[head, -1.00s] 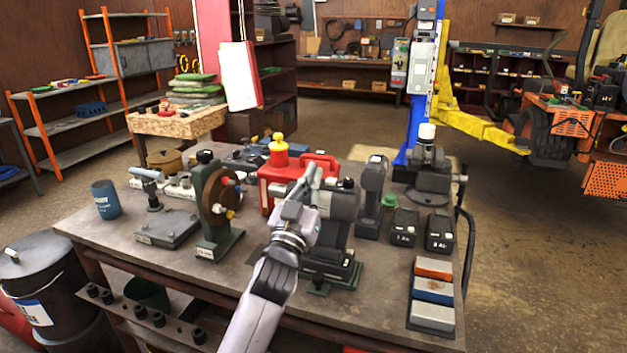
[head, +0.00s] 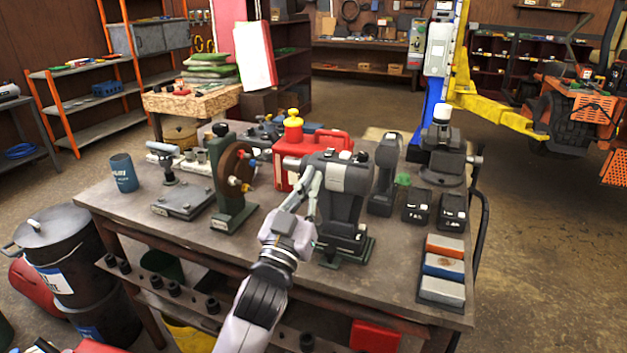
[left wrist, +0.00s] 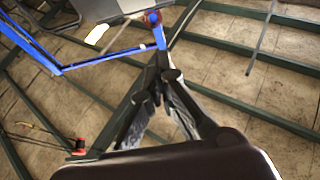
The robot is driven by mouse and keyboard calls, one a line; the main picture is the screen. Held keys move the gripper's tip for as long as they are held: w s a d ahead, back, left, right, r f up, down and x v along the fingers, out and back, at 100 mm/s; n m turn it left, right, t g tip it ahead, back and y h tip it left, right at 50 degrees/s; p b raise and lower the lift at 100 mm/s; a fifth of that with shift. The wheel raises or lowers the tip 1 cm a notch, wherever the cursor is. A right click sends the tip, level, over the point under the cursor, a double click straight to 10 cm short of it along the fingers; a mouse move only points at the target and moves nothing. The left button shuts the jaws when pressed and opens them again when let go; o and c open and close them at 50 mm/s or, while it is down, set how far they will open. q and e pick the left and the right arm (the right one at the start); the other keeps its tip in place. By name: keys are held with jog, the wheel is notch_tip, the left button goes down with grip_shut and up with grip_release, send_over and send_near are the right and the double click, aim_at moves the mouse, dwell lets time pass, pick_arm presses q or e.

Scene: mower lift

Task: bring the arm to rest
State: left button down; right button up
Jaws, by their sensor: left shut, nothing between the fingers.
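My left arm reaches up from the bottom of the head view. Its gripper (head: 306,192) is shut and empty, over the front middle of the workbench (head: 290,275). The fingers overlap the left side of a grey and black bench machine (head: 343,200) in this view; I cannot tell whether they touch it. In the left wrist view the shut fingers (left wrist: 160,68) point up the picture, toward a ceiling with dark green beams (left wrist: 290,120) and a blue frame (left wrist: 105,57). My right gripper is not in view.
Left of the gripper stands a green grinder-like tool (head: 232,185). Behind are a red fuel can (head: 325,145) and a vise (head: 438,150). Two black batteries (head: 417,207) and a sharpening-stone block (head: 443,265) lie to the right. Dark bins (head: 75,255) stand on the floor at left.

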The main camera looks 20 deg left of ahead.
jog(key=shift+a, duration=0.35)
